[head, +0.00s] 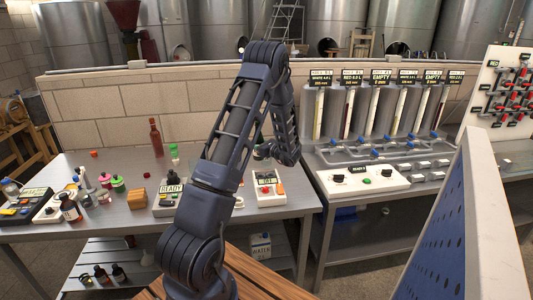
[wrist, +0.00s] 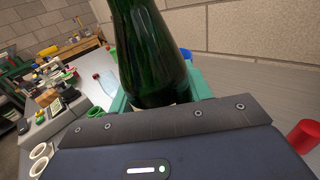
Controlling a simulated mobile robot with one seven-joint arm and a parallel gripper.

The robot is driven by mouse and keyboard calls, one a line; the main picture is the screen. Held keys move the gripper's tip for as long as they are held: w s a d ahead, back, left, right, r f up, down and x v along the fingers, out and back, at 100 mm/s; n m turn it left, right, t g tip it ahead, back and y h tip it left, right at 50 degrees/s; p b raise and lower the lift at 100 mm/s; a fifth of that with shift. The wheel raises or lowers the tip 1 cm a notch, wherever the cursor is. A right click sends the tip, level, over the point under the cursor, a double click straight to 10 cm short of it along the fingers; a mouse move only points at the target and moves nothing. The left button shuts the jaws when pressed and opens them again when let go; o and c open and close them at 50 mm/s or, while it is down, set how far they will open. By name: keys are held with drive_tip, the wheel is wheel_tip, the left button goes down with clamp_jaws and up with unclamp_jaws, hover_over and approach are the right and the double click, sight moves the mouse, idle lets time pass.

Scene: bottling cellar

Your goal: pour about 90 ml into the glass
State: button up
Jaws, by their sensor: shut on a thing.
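My gripper (wrist: 160,98) is shut on a dark green glass bottle (wrist: 148,50). The bottle stands between the teal fingers in the wrist view, and its neck runs out of the top of the picture. In the head view my arm bends down over the bench, and my gripper (head: 262,150) is mostly hidden by it. A clear shape with some red, perhaps the glass (wrist: 104,84), shows left of the bottle in the wrist view. I cannot tell its level. I cannot make out a glass in the head view.
A scale reading READY (head: 171,199) and a box with buttons (head: 268,187) stand on the steel bench. A brown-red bottle (head: 156,138) stands near the wall. Small jars crowd the left. A red cylinder (wrist: 303,136) shows at right in the wrist view. A tube rack (head: 375,110) stands right.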

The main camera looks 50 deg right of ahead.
sight(254, 154)
drive_tip(key=shift+f, duration=1.7)
drive_tip(key=shift+m, duration=0.3)
drive_tip(key=shift+a+m+g, duration=0.2)
drive_tip(key=shift+m+g, duration=0.3)
drive_tip(key=shift+m, duration=0.8)
drive_tip(key=m, duration=0.1)
drive_tip(key=m+y, duration=0.1)
drive_tip(key=m, duration=0.1)
drive_tip(key=shift+f+g, duration=0.25)
drive_tip(key=shift+g, duration=0.15)
drive_tip(key=m, duration=0.1)
drive_tip(key=a+f+m, duration=0.1)
drive_tip(key=m+y, duration=0.1)
drive_tip(key=shift+s+a+f+g, duration=0.15)
drive_tip(key=shift+s+a+g, duration=0.15)
drive_tip(key=shift+a, duration=0.1)
drive_tip(key=shift+a+f+m+y, duration=0.35)
drive_tip(key=shift+f+m, duration=0.1)
drive_tip(key=shift+m, duration=0.45)
drive_tip(key=shift+a+f+m+g+y, duration=0.1)
drive_tip(key=shift+f+m+g+y, duration=0.35)
drive_tip(key=shift+m, duration=0.45)
drive_tip(key=shift+m+p, duration=0.3)
